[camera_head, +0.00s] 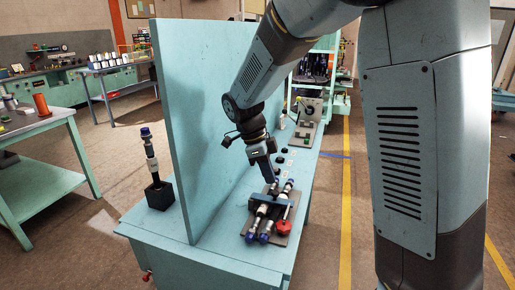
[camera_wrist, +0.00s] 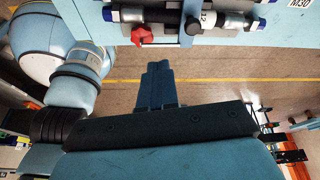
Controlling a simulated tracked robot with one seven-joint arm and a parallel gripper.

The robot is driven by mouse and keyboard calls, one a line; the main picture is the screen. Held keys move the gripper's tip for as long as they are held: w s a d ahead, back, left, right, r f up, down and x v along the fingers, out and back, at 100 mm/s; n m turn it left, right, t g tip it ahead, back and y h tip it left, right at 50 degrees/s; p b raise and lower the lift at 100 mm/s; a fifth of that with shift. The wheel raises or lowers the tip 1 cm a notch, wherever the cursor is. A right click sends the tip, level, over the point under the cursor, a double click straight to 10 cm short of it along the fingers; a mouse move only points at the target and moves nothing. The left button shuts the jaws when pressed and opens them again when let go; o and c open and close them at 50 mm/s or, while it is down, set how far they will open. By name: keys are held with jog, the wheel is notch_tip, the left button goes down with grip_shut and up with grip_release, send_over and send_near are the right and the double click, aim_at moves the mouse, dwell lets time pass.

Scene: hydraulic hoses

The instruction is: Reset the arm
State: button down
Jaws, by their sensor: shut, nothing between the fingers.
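My arm reaches in from the upper right in the head view, bent down over a blue-green workbench (camera_head: 215,262). My gripper (camera_head: 270,178) points down just above the far end of a rack of hydraulic hoses (camera_head: 262,222). In the wrist view my gripper (camera_wrist: 157,68) is shut with nothing between the fingers. The hoses (camera_wrist: 233,20) show at the top of the wrist view, beyond the fingertips and apart from them. A red knob (camera_wrist: 141,34) sits beside them; it also shows at the rack's right side in the head view (camera_head: 282,227).
A tall blue-green panel (camera_head: 205,110) stands upright along the bench, left of my arm. A single hose stands upright in a black holder (camera_head: 159,195) left of the panel. A grey device (camera_head: 305,122) stands at the bench's far end. Open floor lies right of the bench.

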jog(key=s+d+r+n+t+y, duration=0.1)
jog(key=s+d+r+n+t, duration=0.2)
jog(key=s+d+r+n, duration=0.4)
jog(key=s+d+r+n+t+y, duration=0.2)
jog(key=s+d+r+n+t, duration=0.1)
jog(key=s+d+r+n, duration=0.4)
jog(key=shift+s+d+n+t+y, duration=0.35)
jog(key=shift+s+d+n, duration=1.6)
jog(key=shift+n, duration=1.15)
jog(key=shift+s+a, duration=0.3)
